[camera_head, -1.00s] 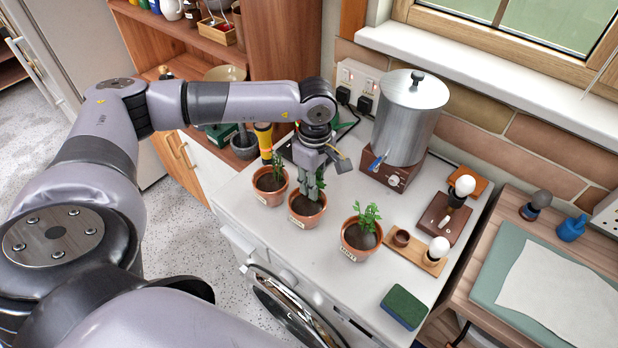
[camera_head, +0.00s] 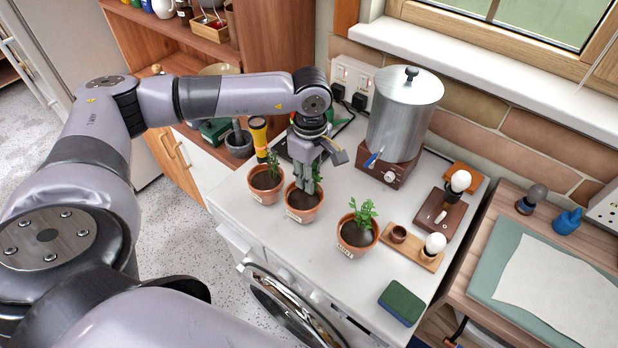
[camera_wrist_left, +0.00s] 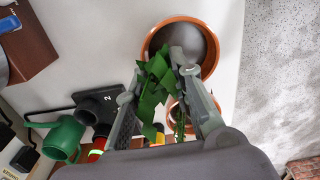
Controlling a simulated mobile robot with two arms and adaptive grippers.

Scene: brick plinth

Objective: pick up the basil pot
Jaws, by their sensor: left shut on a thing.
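Three terracotta pots with green plants stand in a row on the white worktop: a left pot (camera_head: 266,184), a middle pot (camera_head: 303,205) and a right pot (camera_head: 357,236). Their labels are too small to read. My left gripper (camera_head: 306,183) reaches down over the middle pot, taken as the basil pot, and is shut on it. In the left wrist view, the fingers (camera_wrist_left: 162,85) are at the near rim of this pot (camera_wrist_left: 154,35), with green leaves (camera_wrist_left: 155,82) between them. The exact contact is hidden. My right gripper is not in view.
A steel urn (camera_head: 404,112) stands behind, right of the arm. A yellow-black torch (camera_head: 259,136) stands close behind the left pot. Wooden trays with bulbs (camera_head: 435,245) lie right of the pots, and a green sponge (camera_head: 401,303) is at the front right. The worktop's front middle is clear.

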